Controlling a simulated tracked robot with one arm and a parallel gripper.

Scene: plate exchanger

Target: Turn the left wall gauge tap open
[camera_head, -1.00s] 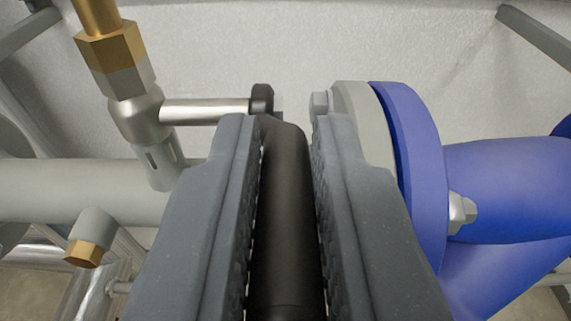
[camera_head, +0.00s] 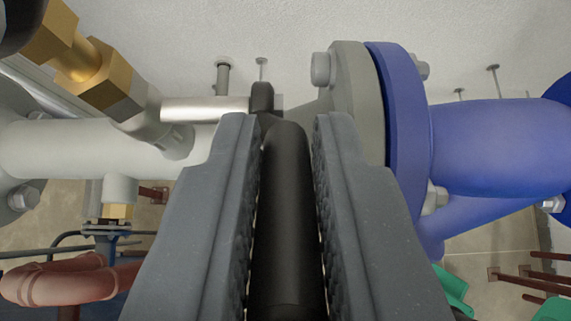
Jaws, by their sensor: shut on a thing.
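The tap's black lever handle (camera_head: 285,215) lies lengthwise between the jaws of my gripper (camera_head: 288,135), which is shut on it. The handle's far end joins a silver stem (camera_head: 205,109) that runs left to the grey tap body (camera_head: 155,130). Brass hex fittings (camera_head: 105,85) rise from the tap body toward the upper left. The gauge's face is not clearly visible; a dark round part (camera_head: 20,22) shows in the top left corner.
A grey flange (camera_head: 355,105) and a blue flanged pipe (camera_head: 495,150) stand close to the right of my gripper. A grey pipe (camera_head: 65,148) runs at left. A red-brown curved pipe (camera_head: 65,282) is lower left, with green parts (camera_head: 455,290) lower right.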

